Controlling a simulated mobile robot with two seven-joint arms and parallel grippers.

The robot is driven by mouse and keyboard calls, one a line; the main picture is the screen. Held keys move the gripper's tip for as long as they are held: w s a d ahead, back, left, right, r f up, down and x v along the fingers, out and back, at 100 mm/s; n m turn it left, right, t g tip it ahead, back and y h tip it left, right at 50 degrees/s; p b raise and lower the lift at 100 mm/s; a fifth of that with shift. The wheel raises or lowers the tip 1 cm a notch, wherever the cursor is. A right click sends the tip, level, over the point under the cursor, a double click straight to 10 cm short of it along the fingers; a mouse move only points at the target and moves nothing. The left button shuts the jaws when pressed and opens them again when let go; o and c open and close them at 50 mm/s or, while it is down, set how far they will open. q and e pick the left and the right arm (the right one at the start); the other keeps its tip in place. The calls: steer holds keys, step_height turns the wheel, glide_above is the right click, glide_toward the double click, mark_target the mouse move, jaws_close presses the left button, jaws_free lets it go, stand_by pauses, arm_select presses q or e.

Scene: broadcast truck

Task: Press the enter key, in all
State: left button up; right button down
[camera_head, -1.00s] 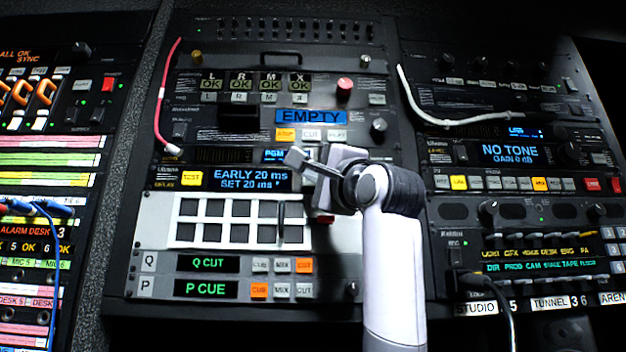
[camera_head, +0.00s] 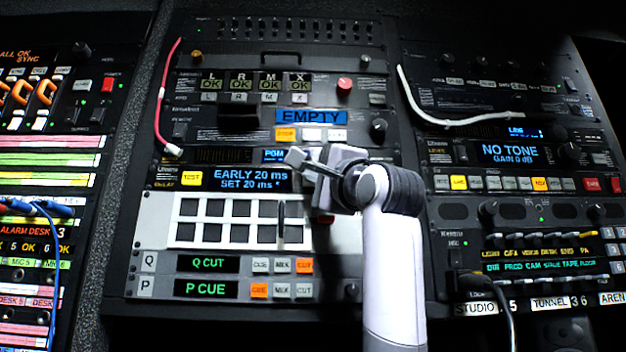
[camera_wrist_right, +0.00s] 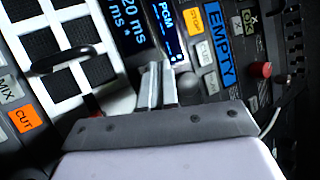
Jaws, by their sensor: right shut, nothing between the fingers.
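No key with a readable enter label shows. The delay unit's display (camera_head: 250,179) reads "EARLY 20 ms" and "SET 20 ms"; a yellow TEST key (camera_head: 191,178) sits at its left. My right gripper (camera_head: 292,158) is shut and empty in front of the unit's right end, hiding the panel there. In the right wrist view its two fingers (camera_wrist_right: 158,72) lie together beside the delay display (camera_wrist_right: 131,23) and the PGM display (camera_wrist_right: 166,25). I cannot tell whether the tips touch the panel. My left gripper is out of view.
Above is the EMPTY display (camera_head: 310,117) with a row of keys and a dark knob (camera_head: 379,129). Below is a white panel of dark square keys (camera_head: 184,243) with a black handle (camera_head: 281,221). A red cable (camera_head: 158,110) hangs left; a white cable (camera_head: 411,103) hangs right.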

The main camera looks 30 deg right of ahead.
steer(key=shift+w+d, duration=0.1)
steer(key=shift+w+d, duration=0.15)
steer(key=shift+w, duration=0.15)
steer(key=shift+w+d, duration=0.15)
steer(key=shift+w, duration=0.05)
stand_by(0.7)
stand_by(0.4)
steer(key=shift+s+a+b, duration=0.35)
steer(key=shift+s+a, duration=0.05)
steer(key=shift+s, duration=0.2)
steer(key=shift+s+a+b, duration=0.35)
steer(key=shift+s+a, duration=0.1)
steer(key=shift+s, duration=0.25)
steer(key=shift+s+a+b, duration=0.3)
steer(key=shift+s+a, duration=0.1)
steer(key=shift+s, duration=0.35)
steer(key=shift+s+a+b, duration=0.35)
steer(key=shift+s+a, duration=0.1)
steer(key=shift+s, duration=0.25)
